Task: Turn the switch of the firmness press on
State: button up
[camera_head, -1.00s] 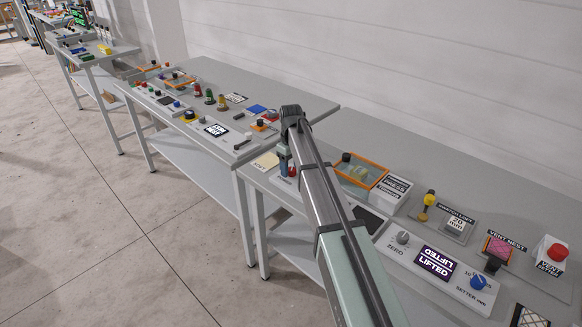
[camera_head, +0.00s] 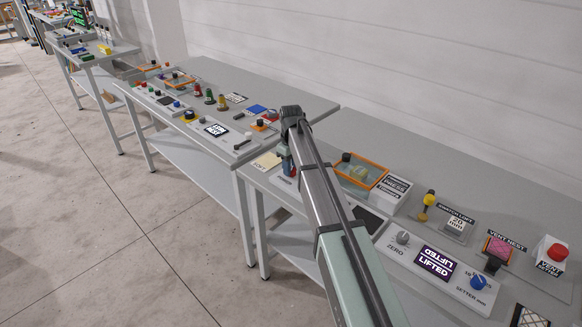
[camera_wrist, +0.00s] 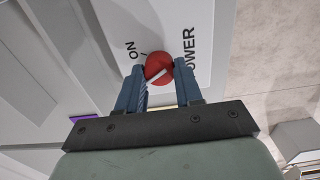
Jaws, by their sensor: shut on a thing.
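The red round switch (camera_wrist: 158,68) shows in the wrist view on a pale panel marked "POWER" and "ON". Its white pointer line runs from lower left to upper right, and the short tick by "ON" (camera_wrist: 131,50) sits at its upper left, off the line. My gripper (camera_wrist: 161,72) has its two blue fingers on either side of the switch, shut on it. In the head view my gripper (camera_head: 289,166) is down at the left end of the near bench, and the switch is mostly hidden behind the fingers.
An orange-framed clear box (camera_head: 361,171) stands right of my gripper, with a label reading "PRESS" (camera_head: 396,186) beside it. A grey ZERO knob (camera_head: 402,238), a lit "LIFTED" display (camera_head: 435,262) and a blue setter knob (camera_head: 478,282) lie farther right.

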aim_at(292, 169)
jog(key=shift+m, duration=0.3)
jog(key=m, duration=0.5)
jog(key=shift+m, duration=0.3)
jog(key=m, duration=0.5)
jog(key=shift+d+m, duration=0.15)
jog(key=shift+m, duration=0.25)
jog(key=o, duration=1)
jog(key=shift+o, duration=0.2)
jog(key=shift+r, duration=0.15)
notch_tip(292, 169, up, 14)
jog(key=shift+f, duration=0.2)
